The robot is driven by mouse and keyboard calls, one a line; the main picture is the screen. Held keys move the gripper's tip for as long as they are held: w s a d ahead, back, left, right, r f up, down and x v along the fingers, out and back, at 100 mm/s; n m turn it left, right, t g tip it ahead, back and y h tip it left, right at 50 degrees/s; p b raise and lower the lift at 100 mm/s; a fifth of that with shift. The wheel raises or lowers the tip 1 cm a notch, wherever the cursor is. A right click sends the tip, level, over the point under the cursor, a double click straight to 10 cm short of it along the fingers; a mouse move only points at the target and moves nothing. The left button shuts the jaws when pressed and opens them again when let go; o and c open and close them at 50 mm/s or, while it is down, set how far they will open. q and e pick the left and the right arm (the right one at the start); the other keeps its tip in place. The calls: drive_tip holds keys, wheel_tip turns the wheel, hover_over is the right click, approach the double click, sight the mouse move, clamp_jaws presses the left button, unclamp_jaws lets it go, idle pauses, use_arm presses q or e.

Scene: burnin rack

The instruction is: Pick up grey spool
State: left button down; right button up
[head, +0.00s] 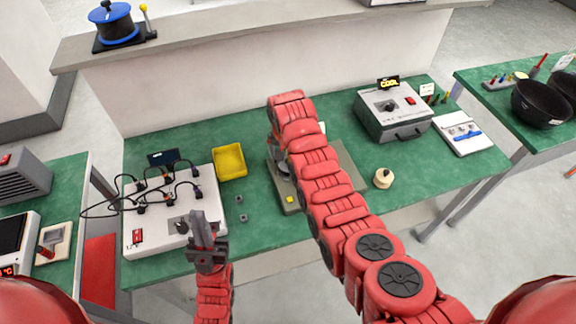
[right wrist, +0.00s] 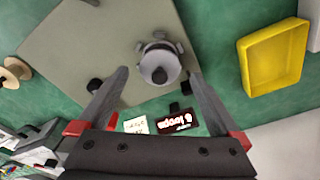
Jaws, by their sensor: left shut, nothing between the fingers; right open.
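The grey spool (right wrist: 160,64), a round grey piece with a dark centre, sits on a flat grey-green plate (right wrist: 80,45) in the right wrist view. My right gripper (right wrist: 158,76) is open, its fingers on either side of the spool in the picture; I cannot tell the height gap. In the head view my right arm covers much of the plate (head: 352,172) and hides that gripper; a grey round part (head: 283,172) shows beside the arm. My left gripper (head: 201,222) is shut and empty, at the front edge of the white wired board (head: 152,240).
A yellow tray (head: 230,162) stands left of the plate. A beige spool (head: 383,178) and a grey instrument box (head: 393,113) are to the right. A sign and a white card (right wrist: 136,125) lie near the plate.

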drive_tip(key=shift+w+d+f+p, duration=0.1)
drive_tip(key=shift+w+f+p, duration=0.05)
drive_tip(key=shift+f, duration=0.35)
drive_tip(key=shift+w+f+p, duration=0.15)
drive_tip(key=shift+f, duration=0.35)
drive_tip(key=shift+w+f, duration=0.1)
drive_tip(key=shift+f, duration=0.8)
drive_tip(key=c, duration=1.4)
drive_tip(key=shift+c, duration=0.2)
